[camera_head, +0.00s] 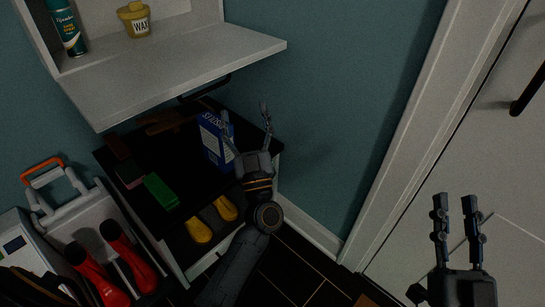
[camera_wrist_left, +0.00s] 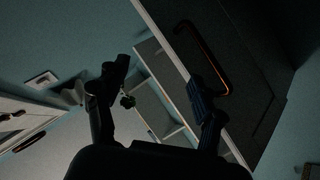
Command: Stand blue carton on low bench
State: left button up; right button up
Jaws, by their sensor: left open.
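A blue carton (camera_head: 213,138) with white lettering stands upright, slightly turned, near the right end of the dark-topped low bench (camera_head: 150,165). My left gripper (camera_head: 246,113) is open and empty just right of the carton. One finger overlaps the carton's right edge in the head view; I cannot tell whether they touch. In the left wrist view the fingers (camera_wrist_left: 158,82) are spread with nothing between them, and I cannot make out the carton. My right gripper (camera_head: 456,203) is open and empty at the lower right, in front of the pale door.
A green block (camera_head: 161,191) and brushes lie on the bench's left part. A white shelf (camera_head: 180,65) with a wax jar (camera_head: 135,19) and spray can (camera_head: 67,27) overhangs its back. Yellow shoes (camera_head: 212,220) sit underneath; red boots (camera_head: 124,256) stand lower left.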

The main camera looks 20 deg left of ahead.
pick_arm(q)
jog(key=s+d+r+m+t+h, duration=0.1)
jog(key=s+d+m+h, duration=0.5)
jog(key=h, duration=0.4)
jog(key=s+d+r+m+h, duration=0.2)
jog(key=s+d+m+h, duration=0.5)
jog(key=h, duration=0.4)
jog(key=shift+s+d+r+t, duration=0.25)
jog(key=shift+d+t, duration=0.15)
jog(key=shift+d, duration=0.45)
pick_arm(e)
jog(key=shift+a+r, duration=0.2)
jog(key=shift+a, duration=0.3)
jog(key=shift+a+r, duration=0.15)
jog(key=shift+a, duration=0.35)
pick_arm(q)
jog(key=shift+w, duration=0.1)
pick_arm(e)
jog(key=shift+f, duration=0.15)
